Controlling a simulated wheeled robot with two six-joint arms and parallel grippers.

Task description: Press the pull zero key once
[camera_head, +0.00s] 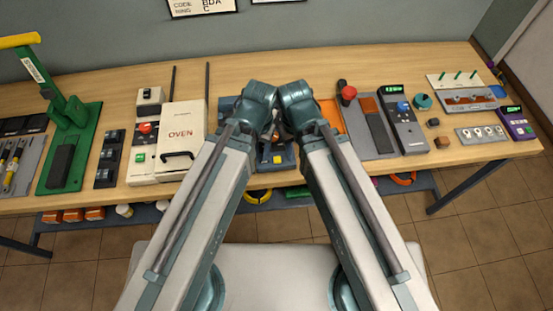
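No label reading pull zero is legible, so I cannot tell which key it is. A grey instrument (404,128) with a lit green display and a blue part below it stands on the right half of the bench. A smaller purple instrument (516,123) with a green display and pale keys stands at the far right end. My two arms reach up from the bottom and their teal joints meet over the bench middle. My grippers do not show; the arm joints hide that area.
The wooden bench (330,82) is crowded. A green press (72,145) and a white oven box (183,135) stand left. A red-knobbed device (347,92) stands left of the grey instrument. A plate with round holes (482,133) lies between the two instruments. The back strip is clear.

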